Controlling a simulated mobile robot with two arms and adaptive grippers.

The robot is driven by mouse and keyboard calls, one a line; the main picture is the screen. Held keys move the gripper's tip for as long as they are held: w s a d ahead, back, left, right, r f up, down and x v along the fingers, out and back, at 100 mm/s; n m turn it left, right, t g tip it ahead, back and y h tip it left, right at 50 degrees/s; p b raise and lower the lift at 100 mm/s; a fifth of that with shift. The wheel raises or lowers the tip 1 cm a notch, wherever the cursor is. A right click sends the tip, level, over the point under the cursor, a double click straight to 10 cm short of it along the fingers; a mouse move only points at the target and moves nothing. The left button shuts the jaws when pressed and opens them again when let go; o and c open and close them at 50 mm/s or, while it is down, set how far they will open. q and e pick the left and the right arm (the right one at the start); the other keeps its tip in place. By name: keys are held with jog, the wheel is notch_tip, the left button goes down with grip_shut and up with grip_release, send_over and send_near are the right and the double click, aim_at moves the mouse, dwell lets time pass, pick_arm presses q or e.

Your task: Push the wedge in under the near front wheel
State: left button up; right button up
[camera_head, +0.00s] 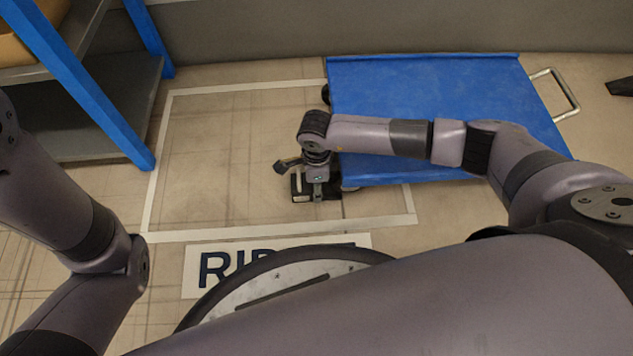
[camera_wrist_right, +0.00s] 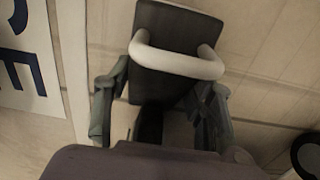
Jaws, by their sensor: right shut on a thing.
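The wedge (camera_wrist_right: 180,22) is a dark block with a pale looped handle (camera_wrist_right: 178,62) in the right wrist view. In the head view it is a small dark shape (camera_head: 299,190) on or just above the floor. My right gripper (camera_head: 317,190) is shut on it, with its fingers on either side of the handle in the wrist view (camera_wrist_right: 160,95). The near front wheel (camera_head: 349,188) is mostly hidden under the cart's near left corner, just right of the gripper. A dark round wheel edge shows at the wrist view's lower right (camera_wrist_right: 307,155). My left gripper is out of view.
The blue cart (camera_head: 420,85) stands right of the wedge, its metal push handle (camera_head: 566,95) at the far side. Its other front wheel (camera_head: 325,94) shows farther back. A blue-framed shelf (camera_head: 130,140) stands left.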

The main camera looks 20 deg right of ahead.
jog(key=c, duration=0.8)
jog(key=o, duration=1.5)
notch_tip(320, 180, up, 12)
